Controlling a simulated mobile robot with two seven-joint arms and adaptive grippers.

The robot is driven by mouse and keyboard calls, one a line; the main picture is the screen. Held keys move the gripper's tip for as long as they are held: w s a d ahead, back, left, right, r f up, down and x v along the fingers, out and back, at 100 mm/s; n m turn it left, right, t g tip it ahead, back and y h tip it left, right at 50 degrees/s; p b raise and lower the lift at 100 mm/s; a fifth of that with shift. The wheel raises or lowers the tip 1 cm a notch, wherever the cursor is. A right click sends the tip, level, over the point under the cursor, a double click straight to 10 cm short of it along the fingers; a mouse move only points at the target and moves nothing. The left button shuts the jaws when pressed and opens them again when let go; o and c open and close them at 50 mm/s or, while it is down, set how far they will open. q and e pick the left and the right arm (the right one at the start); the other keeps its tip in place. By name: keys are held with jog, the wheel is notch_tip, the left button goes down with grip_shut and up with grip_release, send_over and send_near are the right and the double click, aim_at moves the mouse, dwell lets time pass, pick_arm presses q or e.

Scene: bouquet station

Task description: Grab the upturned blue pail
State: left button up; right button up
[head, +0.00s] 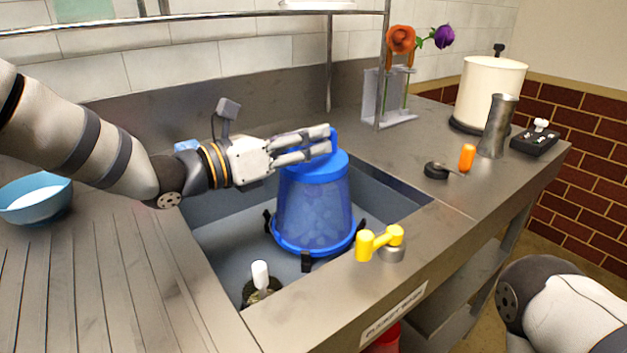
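The upturned blue pail (316,205) stands in the sink, its wide rim down in a holder with black feet and its narrow closed end up. A blue part rises from its top by my fingertips. My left gripper (331,142) reaches in from the left over the pail's top, fingers pointing right. The fingers have a gap between them and overlap the raised blue part in the picture. I cannot tell whether they grip it or only surround it. My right gripper is out of view; only part of that arm shows at lower right.
The sink wall (400,192) surrounds the pail. A yellow-handled tap (378,243) stands on the front ledge, a white-handled brush (260,275) in the sink. A blue bowl (36,198) is left; a cream pot (492,92) and grey vase (497,125) are right.

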pick_arm(q)
jog(key=shift+x, duration=0.85)
grip_shut()
